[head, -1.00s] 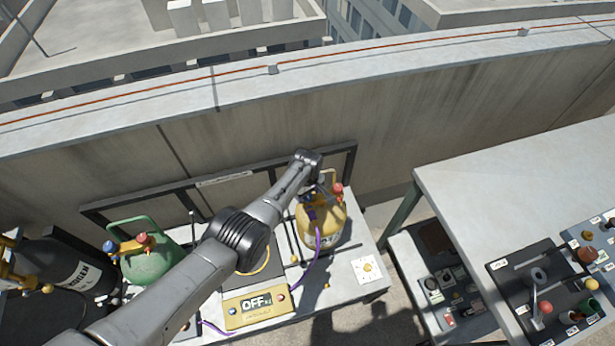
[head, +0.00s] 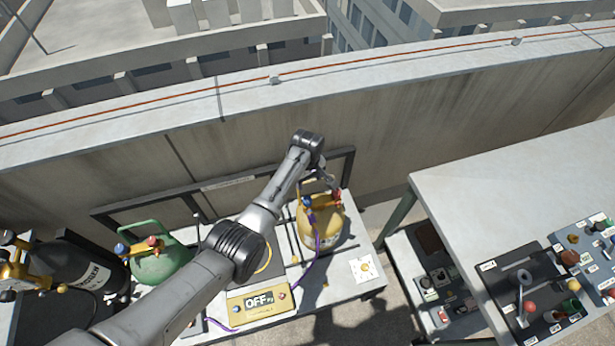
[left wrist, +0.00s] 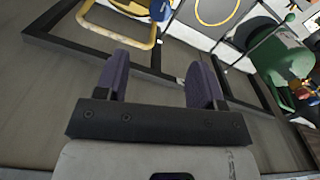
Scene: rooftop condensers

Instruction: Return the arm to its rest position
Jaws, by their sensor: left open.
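My left arm (head: 185,290) reaches in from the lower left across the bench. Its wrist is bent over above and behind the yellow cylinder (head: 318,228), near the parapet wall. My left gripper (head: 326,183) is small and partly hidden in the head view. In the left wrist view the left gripper (left wrist: 160,80) has its two dark fingers wide apart with nothing between them. The yellow cylinder's handle (left wrist: 118,30) shows beyond the fingers, apart from them. My right gripper is not in view.
A yellow scale display (head: 258,302) reads OFF. A dark frame (head: 345,165) runs behind the bench. A grey table (head: 500,185) with tools is at right.

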